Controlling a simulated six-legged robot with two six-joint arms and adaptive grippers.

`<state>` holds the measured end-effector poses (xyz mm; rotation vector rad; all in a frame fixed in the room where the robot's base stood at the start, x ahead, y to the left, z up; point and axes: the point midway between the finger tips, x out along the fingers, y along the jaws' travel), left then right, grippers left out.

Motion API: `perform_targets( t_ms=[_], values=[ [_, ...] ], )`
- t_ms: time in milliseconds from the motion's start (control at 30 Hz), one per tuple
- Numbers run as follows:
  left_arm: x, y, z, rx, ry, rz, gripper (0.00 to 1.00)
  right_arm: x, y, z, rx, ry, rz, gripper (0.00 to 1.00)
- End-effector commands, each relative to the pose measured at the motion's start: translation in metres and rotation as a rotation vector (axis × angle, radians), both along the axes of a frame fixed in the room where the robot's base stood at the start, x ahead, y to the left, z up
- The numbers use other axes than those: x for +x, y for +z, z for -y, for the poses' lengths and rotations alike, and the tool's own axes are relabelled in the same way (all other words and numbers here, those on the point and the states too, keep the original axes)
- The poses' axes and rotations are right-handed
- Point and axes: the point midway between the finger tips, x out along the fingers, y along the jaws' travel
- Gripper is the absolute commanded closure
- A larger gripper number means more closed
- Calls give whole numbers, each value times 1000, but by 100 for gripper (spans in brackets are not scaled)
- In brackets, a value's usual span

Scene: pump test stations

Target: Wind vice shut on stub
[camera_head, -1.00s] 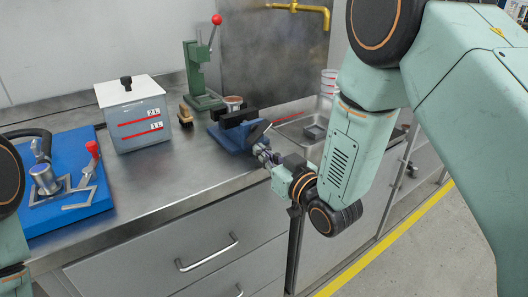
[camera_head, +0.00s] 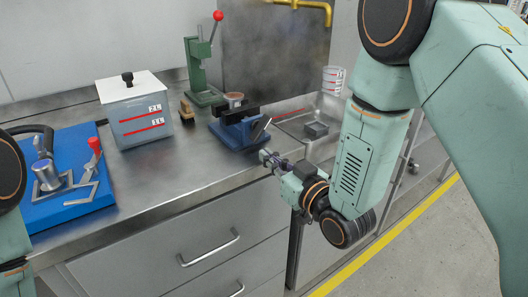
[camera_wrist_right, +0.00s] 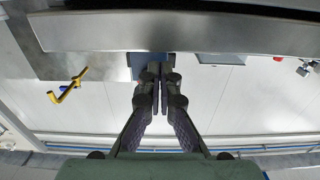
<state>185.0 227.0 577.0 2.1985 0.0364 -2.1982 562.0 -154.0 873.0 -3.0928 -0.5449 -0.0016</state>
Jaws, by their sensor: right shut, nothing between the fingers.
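The blue vice (camera_head: 232,136) with black jaws (camera_head: 238,115) stands near the counter's front edge in the head view. A grey plate-like part (camera_head: 258,128) slants up at its right end. A round piece with a brownish top (camera_head: 234,99) shows just behind the jaws; I cannot tell whether it is the stub or whether the jaws touch it. My right gripper (camera_head: 268,157) is shut and empty, just in front and right of the vice, apart from it. In the right wrist view its fingers (camera_wrist_right: 160,72) are together, with a blue patch behind them. My left gripper is out of view.
A lidded clear container (camera_head: 138,118), a green lever press (camera_head: 202,75) and a brush (camera_head: 186,110) stand left of and behind the vice. A blue board (camera_head: 70,205) with a red-handled clamp lies at far left. A sink (camera_head: 290,125) is at right. The front counter is clear.

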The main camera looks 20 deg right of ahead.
Motion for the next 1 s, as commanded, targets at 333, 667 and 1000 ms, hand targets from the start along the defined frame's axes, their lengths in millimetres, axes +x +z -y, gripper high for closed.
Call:
perform_targets(
  t_ms=[333, 667, 1000],
  values=[
    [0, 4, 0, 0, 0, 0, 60, -27, 0, 10, 0, 0, -1, 100],
    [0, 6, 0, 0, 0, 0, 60, -28, 2, 11, 0, -1, 1, 100],
    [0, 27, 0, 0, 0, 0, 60, -14, 42, 68, -44, -103, 75, 100]
  ],
)
